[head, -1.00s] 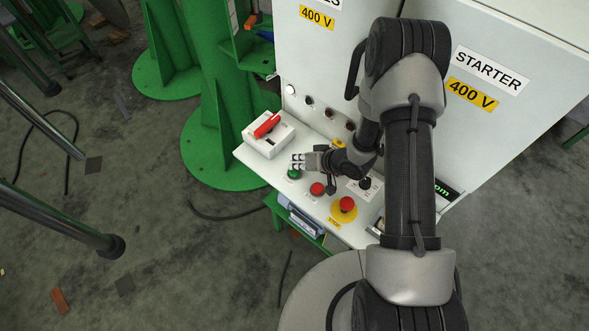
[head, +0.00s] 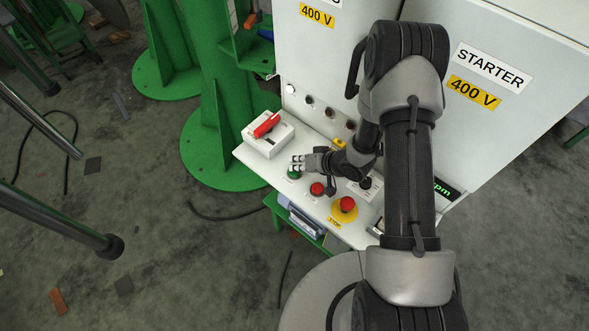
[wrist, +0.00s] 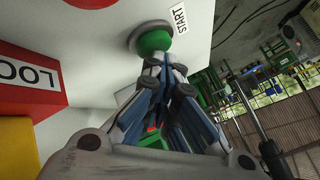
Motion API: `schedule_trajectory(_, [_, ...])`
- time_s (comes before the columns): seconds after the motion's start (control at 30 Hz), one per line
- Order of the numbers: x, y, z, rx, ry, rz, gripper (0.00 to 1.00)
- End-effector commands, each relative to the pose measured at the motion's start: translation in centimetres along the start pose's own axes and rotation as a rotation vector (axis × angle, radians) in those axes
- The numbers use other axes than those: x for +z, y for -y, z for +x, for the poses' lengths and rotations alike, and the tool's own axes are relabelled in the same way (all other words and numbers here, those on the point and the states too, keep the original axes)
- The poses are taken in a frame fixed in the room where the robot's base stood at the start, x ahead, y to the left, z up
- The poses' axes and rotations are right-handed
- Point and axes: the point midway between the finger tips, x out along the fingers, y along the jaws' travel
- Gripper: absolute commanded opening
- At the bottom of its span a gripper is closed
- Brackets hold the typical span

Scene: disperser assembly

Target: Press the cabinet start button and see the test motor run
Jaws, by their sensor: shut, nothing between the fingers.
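The green start button (head: 293,174) is on the cabinet's sloping white panel (head: 262,178), at its left end. In the wrist view the green button (wrist: 155,42), in a grey ring beside a START label (wrist: 178,20), is just beyond my fingertips. My gripper (head: 297,162) is shut and empty, right by the green button. The shut fingers also show in the wrist view (wrist: 164,72), close below the button's edge; I cannot tell whether they touch it. I cannot make out the test motor or whether it runs.
A red button (head: 317,189) and a red mushroom stop on a yellow disc (head: 347,205) are right of the green button. A white box with a red handle (head: 267,124) stands to its left. An rpm display (head: 446,190) is partly behind my arm.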

Motion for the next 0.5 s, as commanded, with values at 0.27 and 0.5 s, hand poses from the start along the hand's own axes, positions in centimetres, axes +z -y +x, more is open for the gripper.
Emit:
schedule_trajectory(0.27, [0.30,-0.21,0.29,0.000,0.002,0.000,0.00])
schedule_trajectory(0.5, [0.42,-0.31,0.43,0.000,0.003,0.001,0.00])
